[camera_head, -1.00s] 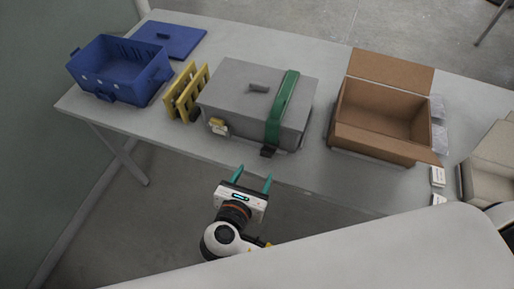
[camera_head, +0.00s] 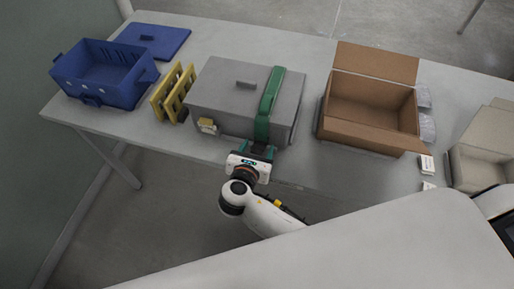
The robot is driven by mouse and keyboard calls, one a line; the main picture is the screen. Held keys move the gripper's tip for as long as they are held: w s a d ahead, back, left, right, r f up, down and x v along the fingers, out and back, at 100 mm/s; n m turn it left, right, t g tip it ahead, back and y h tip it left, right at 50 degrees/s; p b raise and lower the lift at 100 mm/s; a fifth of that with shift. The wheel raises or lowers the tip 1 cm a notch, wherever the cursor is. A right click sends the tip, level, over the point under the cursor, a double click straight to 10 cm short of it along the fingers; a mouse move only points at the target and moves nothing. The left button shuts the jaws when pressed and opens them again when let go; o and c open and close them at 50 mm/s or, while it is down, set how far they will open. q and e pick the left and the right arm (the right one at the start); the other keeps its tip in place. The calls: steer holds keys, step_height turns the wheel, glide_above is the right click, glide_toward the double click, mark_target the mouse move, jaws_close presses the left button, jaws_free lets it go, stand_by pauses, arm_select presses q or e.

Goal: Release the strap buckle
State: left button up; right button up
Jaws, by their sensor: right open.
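A grey lidded case (camera_head: 222,92) stands on the table with a green strap (camera_head: 270,100) running over its lid and down its front. The strap's dark buckle at the lower front end is mostly hidden by my right gripper. My right gripper (camera_head: 259,150) is at the foot of the strap, at the table's front edge, with its teal fingers open on either side of the buckle area. I cannot tell whether the fingers touch the buckle. A yellowish latch (camera_head: 207,126) sits on the case's front left. My left gripper is not in view.
A blue crate (camera_head: 105,82) and a flat blue lid (camera_head: 153,40) are at the left, with yellow racks (camera_head: 173,92) beside the case. An open cardboard box (camera_head: 370,105) stands right of the case. A beige bin (camera_head: 482,160) and white labels (camera_head: 427,164) are at the far right.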

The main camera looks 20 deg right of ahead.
steer(key=c, duration=0.9)
steer(key=shift+c, duration=0.2)
steer(key=shift+f, duration=0.1)
steer(key=shift+s+a+f+t+h+b, duration=0.2)
steer(key=shift+f+t+h+b, duration=0.2)
steer(key=shift+t+h+b, duration=0.4)
steer(key=shift+s+f+t+h+b, duration=0.1)
steer(key=shift+f+t+h+b, duration=0.2)
steer(key=shift+t+b, duration=0.35)
steer(key=shift+s+f+t+h+b, duration=0.1)
steer(key=shift+f+t+h+b, duration=0.15)
steer(key=shift+t+h+b, duration=0.75)
steer(key=shift+y+b, duration=0.3)
steer(key=shift+b, duration=0.25)
steer(key=o, duration=0.9)
steer(key=shift+a, duration=0.1)
